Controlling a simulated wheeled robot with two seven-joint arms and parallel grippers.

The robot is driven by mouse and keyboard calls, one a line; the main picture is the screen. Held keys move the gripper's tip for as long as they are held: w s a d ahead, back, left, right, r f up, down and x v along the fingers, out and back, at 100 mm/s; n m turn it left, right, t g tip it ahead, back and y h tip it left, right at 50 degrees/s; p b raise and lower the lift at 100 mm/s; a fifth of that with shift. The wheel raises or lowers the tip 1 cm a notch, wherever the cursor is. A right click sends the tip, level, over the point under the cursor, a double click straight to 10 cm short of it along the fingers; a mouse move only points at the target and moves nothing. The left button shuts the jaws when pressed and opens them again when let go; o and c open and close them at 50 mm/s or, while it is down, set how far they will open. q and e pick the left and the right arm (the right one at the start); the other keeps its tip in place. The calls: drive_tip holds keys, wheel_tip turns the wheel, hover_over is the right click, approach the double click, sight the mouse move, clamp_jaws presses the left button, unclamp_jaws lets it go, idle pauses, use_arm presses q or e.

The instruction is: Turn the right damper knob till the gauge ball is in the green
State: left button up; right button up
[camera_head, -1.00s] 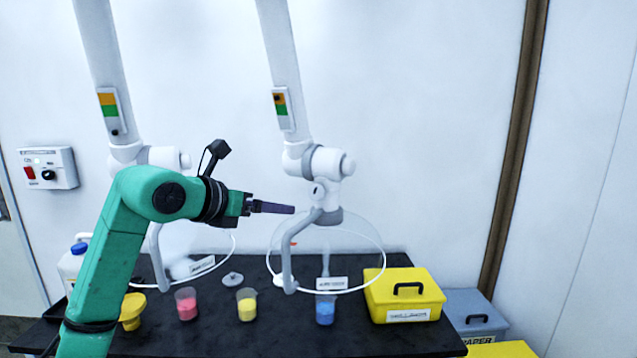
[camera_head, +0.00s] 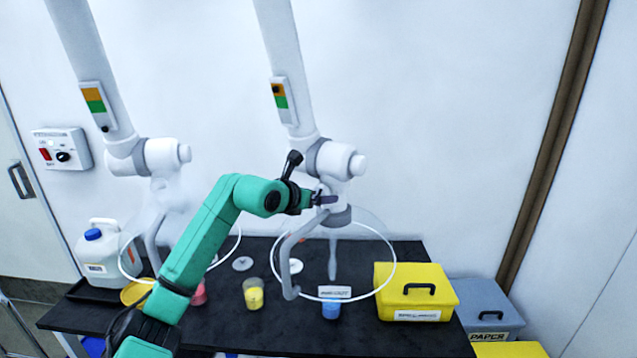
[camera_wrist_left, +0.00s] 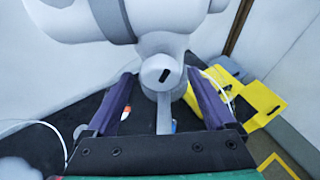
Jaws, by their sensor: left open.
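The right damper knob (camera_wrist_left: 160,73) is a round white cap with a dark slot, on the joint of the right extraction arm (camera_head: 290,60). In the left wrist view it lies between the two purple fingers of my left gripper (camera_wrist_left: 161,88), with a gap on each side. In the head view my left gripper (camera_head: 328,199) is at that joint and largely hides the knob. The right gauge (camera_head: 281,95) has an orange upper part and a green lower part. Its dark ball (camera_head: 276,89) appears in the orange. My right gripper is not in view.
The left extraction arm (camera_head: 85,55) has its own gauge (camera_head: 97,106). Clear hoods hang over the black table (camera_head: 400,340). It holds a yellow beaker (camera_head: 253,294), a blue beaker (camera_head: 331,309), a yellow box (camera_head: 415,285) and a white jug (camera_head: 103,255).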

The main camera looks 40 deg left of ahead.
use_arm(q)
drive_tip(key=shift+w, duration=0.25)
drive_tip(key=shift+s, duration=0.25)
drive_tip(key=shift+c, duration=0.3)
drive_tip(key=c, duration=0.5)
drive_tip(key=shift+w, duration=0.1)
drive_tip(key=c, duration=0.8)
drive_tip(key=m+b, duration=0.1)
drive_tip(key=b, duration=0.1)
drive_tip(key=m+y+b, duration=0.1)
drive_tip(key=b, duration=0.1)
drive_tip(key=shift+f+y, duration=0.3)
drive_tip(key=shift+f, duration=0.05)
drive_tip(key=shift+d+r+m+y+b, duration=0.1)
drive_tip(key=shift+r+m+y+b, duration=0.2)
drive_tip(key=shift+m+b, duration=0.3)
use_arm(e)
drive_tip(key=f, duration=0.2)
drive_tip(key=s+f, duration=0.1)
drive_tip(key=f, duration=0.1)
drive_tip(key=shift+d+f, duration=0.1)
drive_tip(key=shift+f, duration=0.05)
use_arm(q)
drive_tip(key=o, duration=1.4)
drive_tip(key=shift+c, duration=0.2)
use_arm(e)
drive_tip(key=shift+w, duration=0.1)
